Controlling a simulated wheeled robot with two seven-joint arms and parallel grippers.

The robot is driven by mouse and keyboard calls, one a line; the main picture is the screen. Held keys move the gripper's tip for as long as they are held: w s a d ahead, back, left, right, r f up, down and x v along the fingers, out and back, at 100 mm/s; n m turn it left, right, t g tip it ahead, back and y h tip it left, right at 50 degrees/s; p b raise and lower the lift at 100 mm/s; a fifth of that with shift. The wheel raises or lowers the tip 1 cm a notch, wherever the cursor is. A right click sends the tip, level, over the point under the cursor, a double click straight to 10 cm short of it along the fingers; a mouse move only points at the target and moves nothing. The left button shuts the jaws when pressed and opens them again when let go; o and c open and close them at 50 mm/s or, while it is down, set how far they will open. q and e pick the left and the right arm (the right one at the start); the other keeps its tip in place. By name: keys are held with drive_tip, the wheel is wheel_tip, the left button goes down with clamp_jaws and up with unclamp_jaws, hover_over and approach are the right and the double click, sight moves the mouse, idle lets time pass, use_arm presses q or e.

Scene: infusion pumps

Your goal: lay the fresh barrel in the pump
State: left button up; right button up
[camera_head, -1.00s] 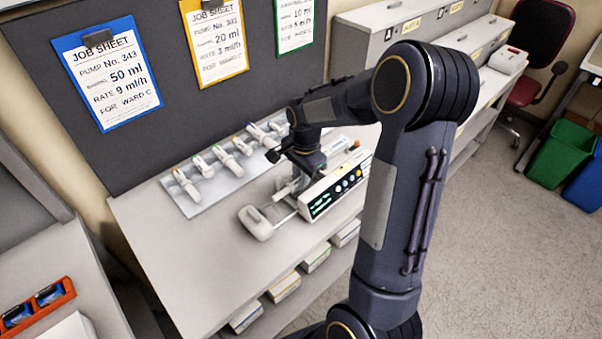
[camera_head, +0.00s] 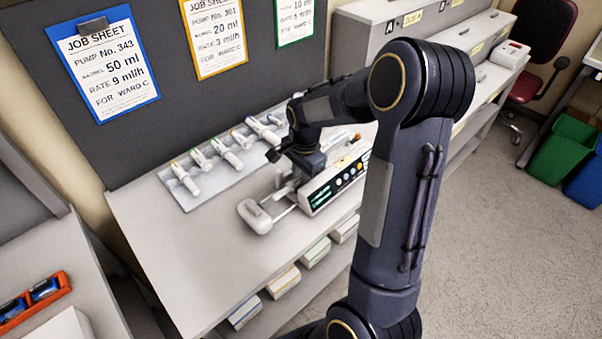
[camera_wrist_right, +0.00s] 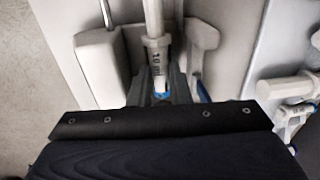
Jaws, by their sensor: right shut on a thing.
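The pump (camera_head: 338,187) is a white unit with a dark screen and coloured buttons, lying on the bench with its white end block (camera_head: 267,215) out to the left on rods. My right gripper (camera_head: 290,177) is over the pump's bed, pointing down. In the right wrist view its dark fingers (camera_wrist_right: 161,92) are shut on a pale barrel (camera_wrist_right: 154,45) with a blue end and a printed ml mark. The barrel lies between the end block (camera_wrist_right: 101,68) and a pale bracket (camera_wrist_right: 203,42). Whether it touches the bed is hidden. My left gripper is not in view.
A grey rack (camera_head: 192,194) with several colour-tipped barrels stands behind the pump. Job sheets hang on the dark board; the blue-framed one (camera_head: 108,68) reads pump 343, 50 ml. The bench front left (camera_head: 190,265) is clear. An orange tray (camera_head: 35,300) sits at lower left.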

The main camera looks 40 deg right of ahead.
drive_tip(key=shift+s+a+f, duration=0.1)
drive_tip(key=shift+f, duration=0.15)
idle(0.8)
drive_tip(key=o, duration=0.8)
drive_tip(key=shift+f, duration=0.1)
drive_tip(key=shift+c, duration=0.2)
drive_tip(key=shift+o, duration=0.4)
drive_tip(key=shift+s, duration=0.1)
drive_tip(key=shift+r, duration=0.2)
drive_tip(key=shift+w+r, duration=0.2)
drive_tip(key=shift+r, duration=0.25)
drive_tip(key=shift+r+p, duration=2.65)
drive_tip(key=shift+r, duration=0.4)
